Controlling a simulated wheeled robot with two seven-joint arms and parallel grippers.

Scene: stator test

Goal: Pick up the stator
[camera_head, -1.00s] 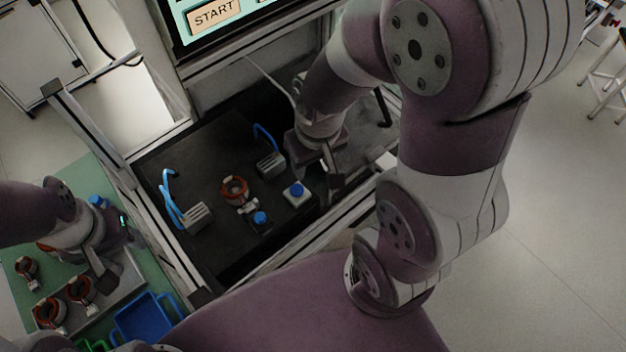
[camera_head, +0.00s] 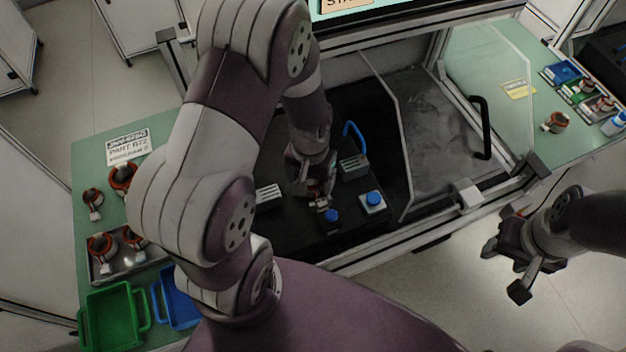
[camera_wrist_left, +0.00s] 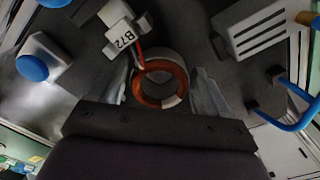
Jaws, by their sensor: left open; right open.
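A stator, a copper-coloured ring in a grey casing with a white B72 tag, lies on the dark floor of the test station. It shows in the left wrist view (camera_wrist_left: 160,84), between the two spread fingers of my left gripper (camera_head: 316,188). In the head view my left gripper mostly hides it. My left gripper is open and its fingers stand on either side of the stator, with visible gaps. My right gripper (camera_head: 514,264) is open and empty, out over the floor in front of the station at the right.
More stators and a metal tray (camera_head: 150,262) are on the left green table, with green (camera_head: 113,318) and blue bins. A glass panel (camera_head: 398,120) stands right of the stator.

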